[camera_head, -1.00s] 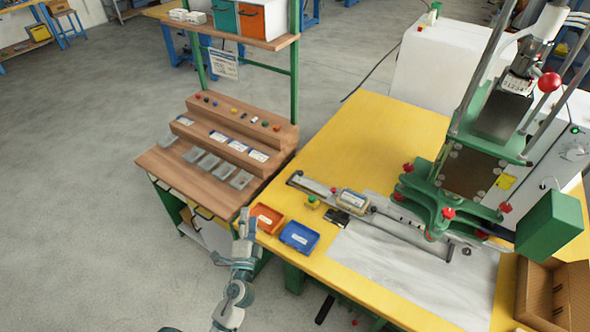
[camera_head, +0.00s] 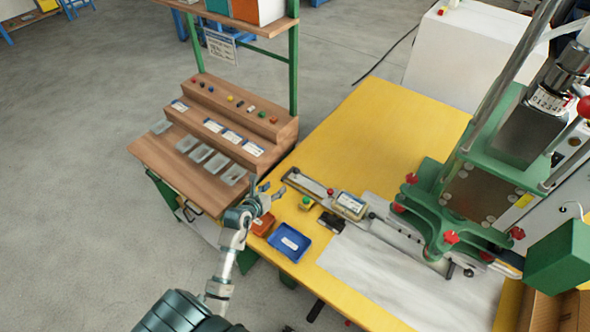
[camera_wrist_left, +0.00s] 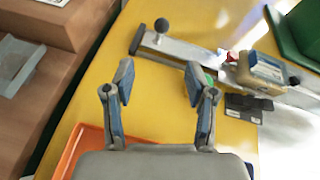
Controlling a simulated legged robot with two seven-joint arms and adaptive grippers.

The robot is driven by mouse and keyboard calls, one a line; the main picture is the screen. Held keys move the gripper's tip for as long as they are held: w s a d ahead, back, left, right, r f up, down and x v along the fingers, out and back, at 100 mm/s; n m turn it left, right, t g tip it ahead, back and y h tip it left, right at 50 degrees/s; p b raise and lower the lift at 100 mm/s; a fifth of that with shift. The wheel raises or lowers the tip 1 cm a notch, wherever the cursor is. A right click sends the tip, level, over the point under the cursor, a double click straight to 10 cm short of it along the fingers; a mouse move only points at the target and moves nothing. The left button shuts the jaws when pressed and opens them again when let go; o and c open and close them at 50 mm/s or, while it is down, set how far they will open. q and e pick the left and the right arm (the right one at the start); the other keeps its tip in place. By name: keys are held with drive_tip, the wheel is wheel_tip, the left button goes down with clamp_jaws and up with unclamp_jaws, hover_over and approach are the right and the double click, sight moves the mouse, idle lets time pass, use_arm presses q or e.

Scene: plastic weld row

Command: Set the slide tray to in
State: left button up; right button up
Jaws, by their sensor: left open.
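The slide tray (camera_head: 350,205) is a small beige box with a pale label, sitting on a metal slide rail (camera_head: 308,184) on the yellow table. It also shows at the right of the left wrist view (camera_wrist_left: 262,75), left of the green press (camera_head: 445,215) and apart from its base. My left gripper (camera_head: 272,191) is open and empty above the table's left edge, left of the tray and near the rail's left end. In the left wrist view its two fingers (camera_wrist_left: 158,78) are spread, with bare yellow table between them. My right gripper is not in view.
An orange bin (camera_head: 262,226), partly hidden by my gripper, and a blue bin (camera_head: 289,243) stand at the table's near edge. A black block (camera_head: 331,222) and a small yellow box with a green top (camera_head: 306,203) lie close to the tray. The table behind the rail is clear.

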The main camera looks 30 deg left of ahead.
use_arm(q)
drive_tip(key=b, duration=0.1)
approach(294, 172)
drive_tip(key=x, duration=0.3)
drive_tip(key=shift+w+d, duration=0.25)
drive_tip(key=shift+d, duration=0.15)
drive_tip(key=w+f, duration=0.1)
drive_tip(key=w+a+b, duration=0.1)
drive_tip(key=w, duration=0.1)
drive_tip(key=w+f, duration=0.1)
drive_tip(key=w, duration=0.1)
drive_tip(key=shift+w+a+f+b, duration=0.1)
drive_tip(key=shift+a+f+b, duration=0.2)
drive_tip(key=shift+f+b, duration=0.05)
drive_tip(key=shift+w, duration=0.35)
drive_tip(key=shift+w+d, duration=0.15)
drive_tip(key=shift+d, duration=0.05)
drive_tip(key=shift+d+r, duration=0.15)
drive_tip(key=shift+d, duration=0.25)
drive_tip(key=shift+a, duration=0.1)
drive_tip(key=c, duration=0.8)
drive_tip(key=shift+a, duration=0.15)
clamp_jaws()
drive_tip(key=shift+a, duration=0.15)
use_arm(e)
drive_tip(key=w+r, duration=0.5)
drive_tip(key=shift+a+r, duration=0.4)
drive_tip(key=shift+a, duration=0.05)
